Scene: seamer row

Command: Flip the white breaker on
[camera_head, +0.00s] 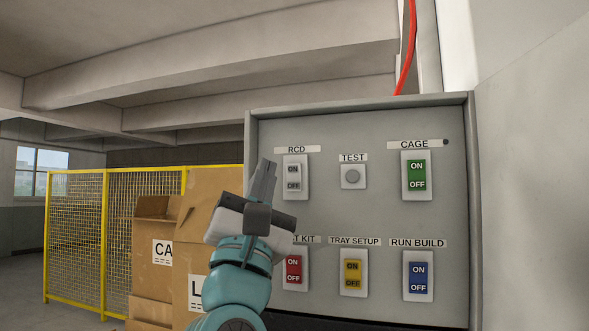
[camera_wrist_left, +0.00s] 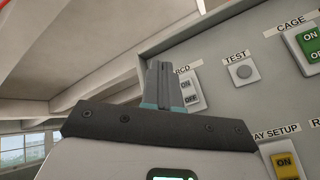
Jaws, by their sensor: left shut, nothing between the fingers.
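The white breaker (camera_head: 293,176), labelled RCD, is at the upper left of a grey panel. It has a pale rocker marked ON above OFF, and I cannot tell which way it is tilted. My left gripper (camera_head: 265,168) is shut and empty, pointing up just left of the breaker and seeming apart from it. In the left wrist view, the shut fingers (camera_wrist_left: 160,72) partly cover the left side of the breaker (camera_wrist_left: 189,95) and its label. My right gripper is not in view.
The panel (camera_head: 335,205) also bears a grey TEST button (camera_head: 352,176), a green CAGE breaker (camera_head: 416,175), and red (camera_head: 294,269), yellow (camera_head: 353,272) and blue (camera_head: 419,276) breakers below. Cardboard boxes (camera_head: 155,258) and a yellow mesh fence (camera_head: 78,240) stand at the left.

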